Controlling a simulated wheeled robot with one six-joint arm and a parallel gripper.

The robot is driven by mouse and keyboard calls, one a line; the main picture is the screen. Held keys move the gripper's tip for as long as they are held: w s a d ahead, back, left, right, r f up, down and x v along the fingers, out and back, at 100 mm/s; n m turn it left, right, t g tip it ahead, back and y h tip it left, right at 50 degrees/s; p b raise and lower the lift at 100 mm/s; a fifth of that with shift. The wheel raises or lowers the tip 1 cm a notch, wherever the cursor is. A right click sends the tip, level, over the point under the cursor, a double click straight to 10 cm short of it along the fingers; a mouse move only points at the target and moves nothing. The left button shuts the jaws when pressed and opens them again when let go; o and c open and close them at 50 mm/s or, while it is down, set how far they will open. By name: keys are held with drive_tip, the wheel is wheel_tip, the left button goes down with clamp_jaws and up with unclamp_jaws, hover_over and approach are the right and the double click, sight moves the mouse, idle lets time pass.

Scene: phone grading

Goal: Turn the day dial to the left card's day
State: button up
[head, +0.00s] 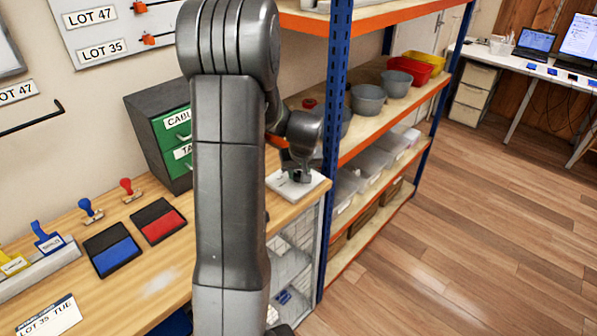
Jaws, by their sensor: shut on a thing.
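The day dial's white base plate (312,184) lies on the right end of the wooden bench, partly behind my arm. My gripper (301,178) points down over the plate and is shut on the dial's knob. The knob is mostly hidden by the fingers, and the dial's markings and setting are too small to read. A white card (52,318) at the bottom left of the bench reads LOT 35 TUE. No other card shows on the bench.
A green-fronted drawer cabinet (160,135) stands at the wall. Blue (112,250) and red (159,222) ink pads and several stamps lie left of my arm. A blue-posted shelf rack (338,110) stands close to the gripper's right. Floor beyond is clear.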

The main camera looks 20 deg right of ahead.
drive_tip(key=shift+m, duration=0.3)
drive_tip(key=m+b, duration=0.1)
drive_tip(key=m+h+b, duration=0.1)
drive_tip(key=m, duration=0.1)
drive_tip(key=shift+w+a+f+b, duration=0.15)
drive_tip(key=shift+f+b, duration=0.05)
drive_tip(key=shift+b, duration=0.1)
drive_tip(key=m+b, duration=0.2)
drive_tip(key=m+g+h+b, duration=0.1)
drive_tip(key=m+b, duration=0.1)
drive_tip(key=b, duration=0.1)
drive_tip(key=shift+w+a+f+h, duration=0.1)
drive_tip(key=shift+f+h, duration=0.05)
drive_tip(key=shift+h, duration=0.15)
drive_tip(key=m+g+b, duration=0.1)
drive_tip(key=m+b, duration=0.2)
drive_tip(key=m, duration=0.1)
drive_tip(key=shift+w+g+h+b, duration=0.15)
drive_tip(key=shift+g+h+b, duration=0.25)
drive_tip(key=m+b, duration=0.1)
drive_tip(key=m, duration=0.1)
drive_tip(key=m+g, duration=0.1)
drive_tip(key=m, duration=0.1)
drive_tip(key=shift+w+r+b, duration=0.1)
drive_tip(key=shift+r+b, duration=0.25)
drive_tip(key=shift+g, duration=0.3)
drive_tip(key=o, duration=1)
